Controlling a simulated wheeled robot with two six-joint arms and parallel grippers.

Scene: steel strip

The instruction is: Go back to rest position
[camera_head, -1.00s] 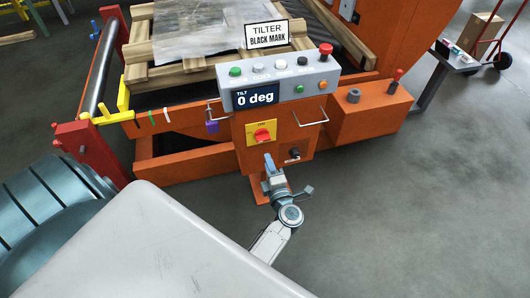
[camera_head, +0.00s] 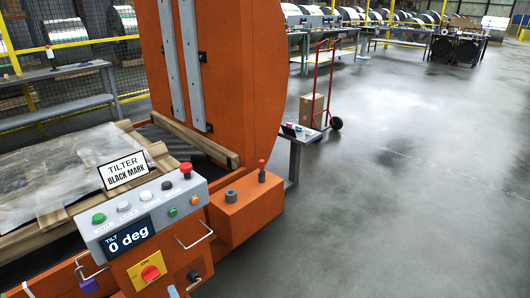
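Only a small bluish tip of my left gripper (camera_head: 173,292) shows at the bottom edge, in front of the tilter's control box and just below the yellow plate with the red rotary switch (camera_head: 150,273). The rest of that gripper is cut off by the frame, so its opening cannot be seen. My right gripper is not in view. The orange tilter's control panel (camera_head: 150,215) carries several buttons, a red mushroom button and a display reading "TILT 0 deg". A sign (camera_head: 123,170) reads "TILTER BLACK MARK".
Wrapped sheet on a timber frame (camera_head: 50,170) lies at left. An orange box with a red-knobbed lever (camera_head: 245,205) juts right of the panel. A small side table (camera_head: 300,134) and a red hand truck with a carton (camera_head: 312,108) stand behind. Grey floor (camera_head: 400,200) at right is clear.

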